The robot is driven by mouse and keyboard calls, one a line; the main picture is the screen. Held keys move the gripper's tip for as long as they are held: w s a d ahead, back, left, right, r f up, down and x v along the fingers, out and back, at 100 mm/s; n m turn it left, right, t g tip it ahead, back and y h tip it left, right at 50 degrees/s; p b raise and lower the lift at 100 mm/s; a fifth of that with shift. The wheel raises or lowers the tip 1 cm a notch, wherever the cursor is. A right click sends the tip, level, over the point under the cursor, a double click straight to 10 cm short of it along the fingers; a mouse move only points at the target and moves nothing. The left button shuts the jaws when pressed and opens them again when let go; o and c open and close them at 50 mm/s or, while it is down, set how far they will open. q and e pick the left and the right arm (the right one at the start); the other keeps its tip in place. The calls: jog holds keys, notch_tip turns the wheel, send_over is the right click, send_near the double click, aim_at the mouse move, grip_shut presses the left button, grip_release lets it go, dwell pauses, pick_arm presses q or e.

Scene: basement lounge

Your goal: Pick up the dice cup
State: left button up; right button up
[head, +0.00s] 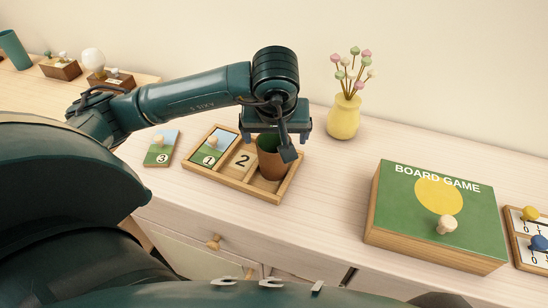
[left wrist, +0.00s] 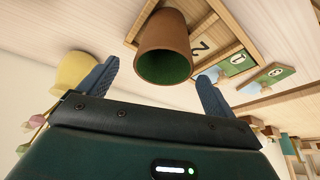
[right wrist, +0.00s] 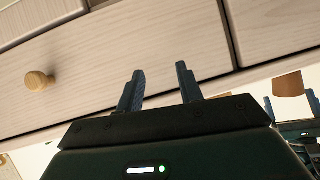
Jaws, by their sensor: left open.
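The dice cup (head: 270,160) is brown with a green inside. It stands upright in the right part of a wooden tray (head: 238,186) on the cabinet top. My left gripper (head: 284,150) is open above the cup, and in the head view it partly hides the rim. In the left wrist view the dice cup (left wrist: 165,45) shows its open mouth between and beyond the two fingers of my left gripper (left wrist: 158,88), with no contact visible. My right gripper (right wrist: 160,90) is open and empty in front of a pale wooden drawer.
Number tiles lie in the tray, and a tile with a knob (head: 161,148) lies left of it. A yellow vase (head: 344,117) with flowers stands behind right. A green board game box (head: 437,215) lies at the right. Bare cabinet top separates tray and box.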

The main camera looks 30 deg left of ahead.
aim_at(274, 148)
pick_arm(q)
jog(key=x, duration=0.5)
jog(key=shift+s+f+p, duration=0.1)
jog(key=shift+s+p, duration=0.2)
jog(key=shift+s, duration=0.1)
jog(key=shift+w+f, duration=0.2)
jog(key=shift+f, duration=0.2)
jog(key=c, duration=1.1)
